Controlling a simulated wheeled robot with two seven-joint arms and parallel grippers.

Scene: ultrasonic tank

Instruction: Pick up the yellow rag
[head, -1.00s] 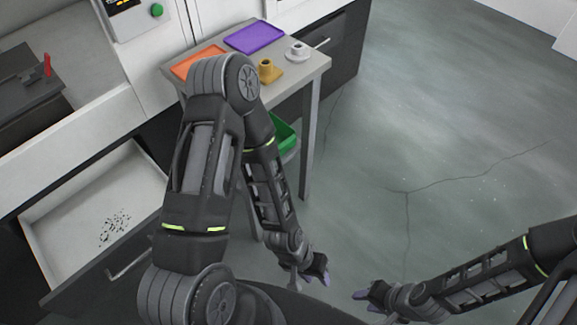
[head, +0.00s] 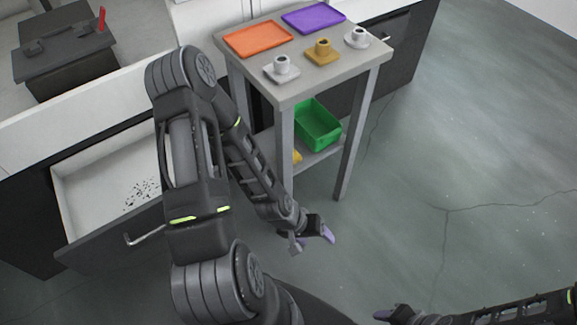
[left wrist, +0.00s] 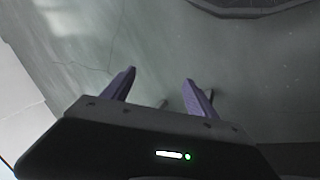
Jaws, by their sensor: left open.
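A small yellow patch (head: 297,156) shows on the lower shelf of the grey side table, left of a green bin. It is mostly hidden by the table leg and my left arm, so I cannot tell its full shape; it may be the yellow rag. My left gripper (head: 314,241) hangs in front of the table, below and apart from the shelf. In the left wrist view its two purple fingers (left wrist: 160,86) are spread with only floor between them. My right gripper (head: 388,316) is cut off at the bottom edge, and its jaws are not clear.
The side table (head: 292,93) carries an orange tray (head: 258,39), a purple tray (head: 313,18) and three cups on saucers. The green bin (head: 318,126) sits on its lower shelf (head: 318,160). An open drawer (head: 100,180) juts out at left. The floor at right is clear.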

